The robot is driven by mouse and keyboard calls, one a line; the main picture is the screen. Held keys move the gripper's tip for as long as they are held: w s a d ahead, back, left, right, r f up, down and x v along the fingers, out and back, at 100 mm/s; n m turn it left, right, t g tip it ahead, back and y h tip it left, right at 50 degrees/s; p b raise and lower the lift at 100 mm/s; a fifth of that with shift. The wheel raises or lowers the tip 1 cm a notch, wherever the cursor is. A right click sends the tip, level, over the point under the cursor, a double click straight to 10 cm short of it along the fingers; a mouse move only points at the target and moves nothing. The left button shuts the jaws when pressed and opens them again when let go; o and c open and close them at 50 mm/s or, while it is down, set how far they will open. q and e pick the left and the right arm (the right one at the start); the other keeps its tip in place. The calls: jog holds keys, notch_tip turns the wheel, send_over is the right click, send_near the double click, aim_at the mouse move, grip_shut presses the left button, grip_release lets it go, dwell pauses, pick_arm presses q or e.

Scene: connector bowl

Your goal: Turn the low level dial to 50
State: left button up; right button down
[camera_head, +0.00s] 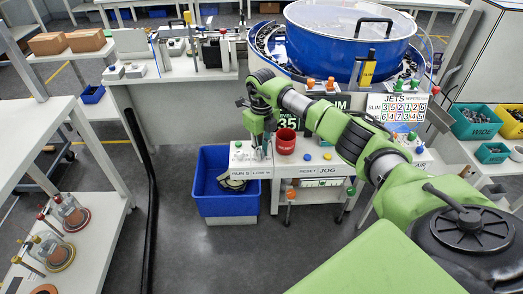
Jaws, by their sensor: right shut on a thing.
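My right gripper (261,150) reaches down from the right onto the left part of the white control panel (240,160), just above the labels that seem to read RUN % and LOW %. It is shut on the low level dial, which its fingers mostly hide; the dial's setting cannot be read. The level display (289,121) behind the arm shows 35 in green. My left gripper is not in view.
A red cup-like holder (286,141) stands just right of my gripper. A blue bin (226,195) sits on the floor below. The large blue bowl (350,35) is behind the panel. Green part bins (475,122) stand at right. Floor is clear in front.

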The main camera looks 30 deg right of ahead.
jog(key=m, duration=0.3)
jog(key=shift+m, duration=0.4)
jog(key=m, duration=0.3)
jog(key=shift+m+p, duration=0.3)
jog(key=m+p, duration=0.1)
jog(key=m, duration=0.5)
jog(key=shift+w+a+r+p, duration=0.1)
jog(key=shift+r+p, duration=0.05)
jog(key=shift+p, duration=0.15)
jog(key=m+p, duration=0.2)
jog(key=m, duration=0.4)
jog(key=shift+m, duration=0.3)
jog(key=m+p, duration=0.2)
jog(key=m, duration=0.2)
jog(key=shift+w, duration=0.1)
jog(key=shift+m+p, duration=0.75)
jog(key=shift+m, duration=0.45)
jog(key=c, duration=1.9)
grip_release()
